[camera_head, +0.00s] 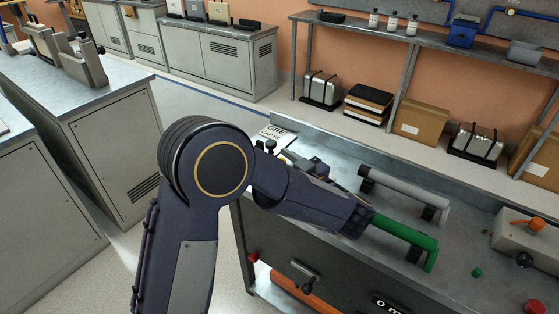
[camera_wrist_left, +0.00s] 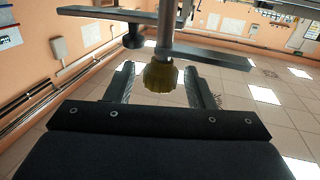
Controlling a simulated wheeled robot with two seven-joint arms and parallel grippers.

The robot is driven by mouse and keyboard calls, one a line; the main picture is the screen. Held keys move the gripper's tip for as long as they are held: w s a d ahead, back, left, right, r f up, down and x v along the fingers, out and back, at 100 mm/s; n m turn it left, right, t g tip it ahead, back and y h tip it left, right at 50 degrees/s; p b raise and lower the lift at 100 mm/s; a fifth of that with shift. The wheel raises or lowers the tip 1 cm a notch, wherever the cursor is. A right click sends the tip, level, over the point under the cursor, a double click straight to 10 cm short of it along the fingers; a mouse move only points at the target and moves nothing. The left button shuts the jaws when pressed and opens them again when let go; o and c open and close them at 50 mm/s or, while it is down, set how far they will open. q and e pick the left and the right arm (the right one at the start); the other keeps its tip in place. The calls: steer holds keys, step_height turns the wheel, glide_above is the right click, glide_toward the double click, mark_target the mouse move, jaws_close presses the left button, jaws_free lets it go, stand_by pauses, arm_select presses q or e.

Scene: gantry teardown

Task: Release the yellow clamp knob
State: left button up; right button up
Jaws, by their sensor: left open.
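The yellow clamp knob (camera_wrist_left: 160,77) hangs at the lower end of a grey vertical shaft (camera_wrist_left: 166,28) in the left wrist view. My left gripper (camera_wrist_left: 159,70) is open, with one dark finger on each side of the knob. A gap shows between each finger and the knob, though depth is hard to judge. In the head view my left arm reaches over the grey bench, and its dark forearm ends beside the green bar. The gripper fingers and the yellow knob cannot be made out there. My right gripper is in neither view.
Grey bars (camera_wrist_left: 110,13) cross near the shaft. A shelf (camera_head: 430,45) stands behind.

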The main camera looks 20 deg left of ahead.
arm_select(q)
steer(key=v, duration=0.7)
steer(key=shift+s+d, duration=0.25)
steer(key=shift+d, duration=0.05)
